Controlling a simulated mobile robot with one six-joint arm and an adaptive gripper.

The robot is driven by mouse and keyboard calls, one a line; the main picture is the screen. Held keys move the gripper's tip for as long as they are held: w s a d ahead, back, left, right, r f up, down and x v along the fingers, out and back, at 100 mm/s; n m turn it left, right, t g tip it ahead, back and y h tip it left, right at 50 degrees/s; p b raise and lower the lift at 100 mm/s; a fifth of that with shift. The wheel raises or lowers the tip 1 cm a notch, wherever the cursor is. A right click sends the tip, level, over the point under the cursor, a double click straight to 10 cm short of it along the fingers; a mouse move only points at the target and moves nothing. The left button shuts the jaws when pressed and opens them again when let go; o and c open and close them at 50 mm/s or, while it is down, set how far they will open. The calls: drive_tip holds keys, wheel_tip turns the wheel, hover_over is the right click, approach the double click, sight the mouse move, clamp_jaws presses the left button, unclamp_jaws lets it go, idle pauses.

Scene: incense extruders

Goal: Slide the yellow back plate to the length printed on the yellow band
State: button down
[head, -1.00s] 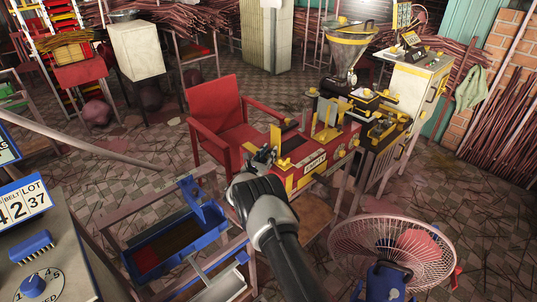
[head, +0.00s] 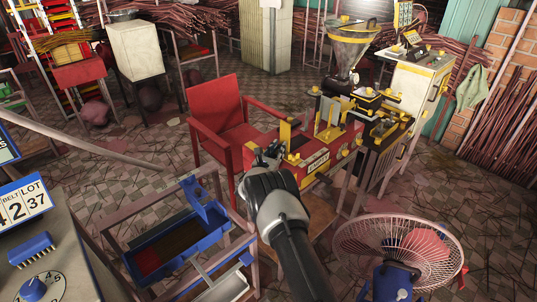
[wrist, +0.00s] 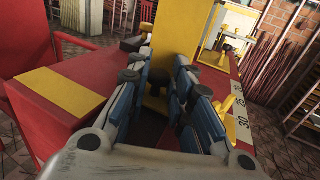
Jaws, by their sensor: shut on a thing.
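The yellow back plate (head: 285,133) stands upright on the red bench of the extruder (head: 328,150). In the wrist view the plate (wrist: 176,28) rises between my finger pads. My gripper (head: 272,150) is shut on it, and its fingers (wrist: 163,60) hide the plate's lower part. A printed label (head: 317,161) is on the bench's front side, too small to read surely. In the wrist view a pale scale strip (wrist: 241,118) with numbers, seemingly 30 and 25, runs along the bench's right edge. The plate's exact reading on it cannot be told.
A red armchair (head: 222,120) stands behind the bench's left end. A blue tray (head: 165,245) on a frame lies to the left of my arm. A fan (head: 398,255) stands at front right. A yellow upright (head: 329,115) stands farther right along the bench.

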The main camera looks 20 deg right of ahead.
drive_tip(key=shift+w+d+f, duration=0.1)
drive_tip(key=shift+w+d, duration=0.05)
drive_tip(key=shift+d, duration=0.05)
drive_tip(key=c, duration=1.5)
unclamp_jaws()
drive_tip(key=shift+o, duration=0.2)
drive_tip(key=shift+a, duration=0.15)
drive_tip(key=v, duration=1.2)
